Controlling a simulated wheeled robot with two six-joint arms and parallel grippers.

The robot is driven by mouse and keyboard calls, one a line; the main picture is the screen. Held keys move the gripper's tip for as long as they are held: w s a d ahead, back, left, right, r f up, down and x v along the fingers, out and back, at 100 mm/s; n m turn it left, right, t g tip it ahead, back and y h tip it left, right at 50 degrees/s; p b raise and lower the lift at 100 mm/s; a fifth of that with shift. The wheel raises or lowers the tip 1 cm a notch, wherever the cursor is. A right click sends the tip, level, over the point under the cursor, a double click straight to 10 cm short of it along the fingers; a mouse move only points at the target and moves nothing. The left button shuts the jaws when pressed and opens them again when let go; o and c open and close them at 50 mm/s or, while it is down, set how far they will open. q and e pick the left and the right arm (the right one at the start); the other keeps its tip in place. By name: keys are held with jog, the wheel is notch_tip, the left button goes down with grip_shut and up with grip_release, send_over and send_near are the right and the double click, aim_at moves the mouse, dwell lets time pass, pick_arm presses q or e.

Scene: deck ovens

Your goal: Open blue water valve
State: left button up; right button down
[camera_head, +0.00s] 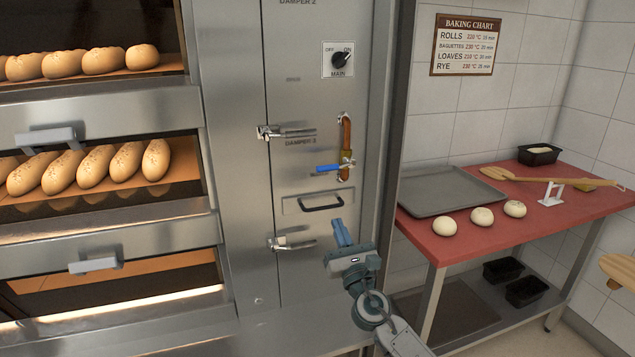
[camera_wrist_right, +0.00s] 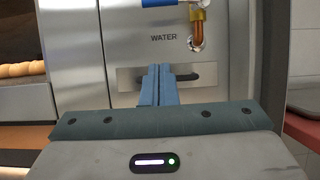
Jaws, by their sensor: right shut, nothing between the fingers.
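The blue water valve handle (camera_head: 328,168) sits on the copper and brass pipe (camera_head: 345,140) on the steel oven panel. The handle lies roughly level, pointing left from the pipe. In the right wrist view, part of the blue handle (camera_wrist_right: 160,2) shows at the top edge, above the "WATER" label. My right gripper (camera_head: 339,226) is shut and empty, below the valve and in front of the black drawer handle (camera_head: 321,203). In the right wrist view its blue fingers (camera_wrist_right: 157,68) are together and cover part of that black handle. My left gripper is not in view.
Damper levers (camera_head: 288,132) and (camera_head: 292,243) stick out left of the valve and below it. The main switch (camera_head: 340,58) is above. Oven decks with bread are at the left. A red table (camera_head: 480,237) with a grey tray (camera_head: 452,190) and dough balls stands at the right.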

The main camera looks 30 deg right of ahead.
aim_at(334, 165)
jog(key=shift+s, duration=0.1)
